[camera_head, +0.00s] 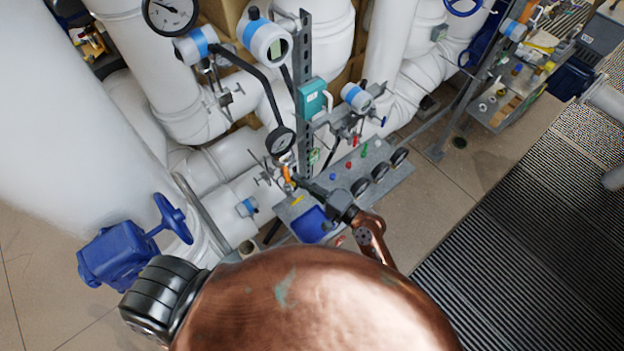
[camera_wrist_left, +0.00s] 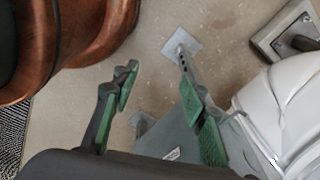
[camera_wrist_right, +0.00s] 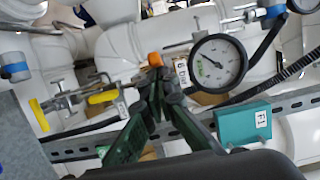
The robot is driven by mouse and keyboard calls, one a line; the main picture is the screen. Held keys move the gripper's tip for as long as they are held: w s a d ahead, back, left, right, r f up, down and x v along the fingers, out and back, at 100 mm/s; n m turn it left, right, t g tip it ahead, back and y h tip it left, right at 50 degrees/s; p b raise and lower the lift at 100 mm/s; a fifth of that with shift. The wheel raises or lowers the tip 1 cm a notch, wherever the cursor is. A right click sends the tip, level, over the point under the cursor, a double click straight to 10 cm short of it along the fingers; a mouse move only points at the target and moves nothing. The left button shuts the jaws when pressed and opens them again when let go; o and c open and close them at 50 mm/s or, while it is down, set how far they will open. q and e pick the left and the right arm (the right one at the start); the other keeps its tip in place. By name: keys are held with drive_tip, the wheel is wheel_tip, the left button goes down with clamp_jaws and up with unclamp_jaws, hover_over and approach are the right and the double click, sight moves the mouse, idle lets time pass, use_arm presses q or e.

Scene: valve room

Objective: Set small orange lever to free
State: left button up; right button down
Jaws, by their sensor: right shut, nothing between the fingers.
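The small orange lever (camera_head: 287,173) is among the thin pipes below a round gauge in the head view. In the head view my right gripper (camera_head: 299,182) reaches in over the panel. My left gripper (camera_wrist_left: 158,90) is open and empty above the floor.
A pressure gauge (camera_wrist_right: 217,63), yellow levers (camera_wrist_right: 102,97) and a teal box (camera_wrist_right: 243,124) on a slotted rail crowd the right gripper. The grey panel (camera_head: 397,178) with black dials lies below. A blue handwheel (camera_head: 170,217) stands at left. Floor (camera_head: 440,205) is clear at right.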

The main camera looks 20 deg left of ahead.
drive_tip(key=s+b+v, duration=0.1)
drive_tip(key=b+v, duration=0.2)
drive_tip(key=v, duration=0.8)
drive_tip(key=shift+d+b, duration=0.25)
drive_tip(key=shift+b, duration=0.05)
